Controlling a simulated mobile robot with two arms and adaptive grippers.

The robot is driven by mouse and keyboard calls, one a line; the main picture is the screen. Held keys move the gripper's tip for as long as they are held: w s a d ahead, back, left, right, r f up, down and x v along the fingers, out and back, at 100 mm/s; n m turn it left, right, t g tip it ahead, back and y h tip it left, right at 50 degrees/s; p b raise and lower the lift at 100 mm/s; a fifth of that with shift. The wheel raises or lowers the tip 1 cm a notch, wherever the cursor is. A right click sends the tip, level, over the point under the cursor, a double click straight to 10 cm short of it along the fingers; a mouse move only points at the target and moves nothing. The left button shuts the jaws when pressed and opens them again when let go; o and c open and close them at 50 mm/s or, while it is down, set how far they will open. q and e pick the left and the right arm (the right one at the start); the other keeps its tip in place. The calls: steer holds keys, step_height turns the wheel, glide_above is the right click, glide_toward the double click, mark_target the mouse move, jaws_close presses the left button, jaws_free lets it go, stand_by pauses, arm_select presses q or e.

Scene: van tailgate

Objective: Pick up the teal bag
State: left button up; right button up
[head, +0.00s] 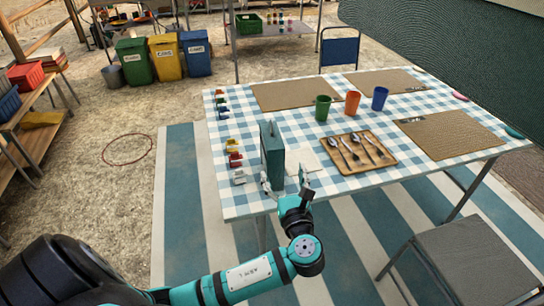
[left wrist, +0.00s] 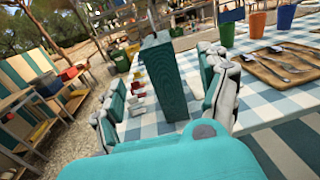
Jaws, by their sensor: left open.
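The teal bag (head: 272,155) is a flat, box-like teal shape standing upright near the front left edge of the blue-checked table (head: 335,178). In the left wrist view the teal bag (left wrist: 167,80) stands ahead, between the two fingers in the picture. My left gripper (head: 285,185) is open at the table's front edge, at the near side of the bag. Its fingers also show in the left wrist view (left wrist: 163,105), spread apart with nothing held. Whether a finger touches the bag I cannot tell. My right gripper is not in view.
A wooden tray (head: 384,162) with cutlery lies right of the bag, with green, orange and blue cups (head: 380,98) behind. Small coloured clips (head: 234,159) line the left edge. A stool (head: 465,268) stands front right. A large dark teal panel (head: 450,50) blocks the upper right.

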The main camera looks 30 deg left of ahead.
mark_target(278, 156)
arm_select(q)
steer(key=x, duration=0.4)
steer(key=shift+w+a, duration=0.15)
steer(key=x, duration=0.4)
steer(key=shift+f, duration=0.1)
steer(key=shift+w+a, duration=0.2)
steer(key=shift+w, duration=0.05)
steer(key=x, duration=0.3)
steer(key=shift+w+a, duration=0.1)
steer(key=shift+a, duration=0.25)
steer(key=shift+w+a, duration=0.3)
steer(key=c, duration=0.9)
jaws_close()
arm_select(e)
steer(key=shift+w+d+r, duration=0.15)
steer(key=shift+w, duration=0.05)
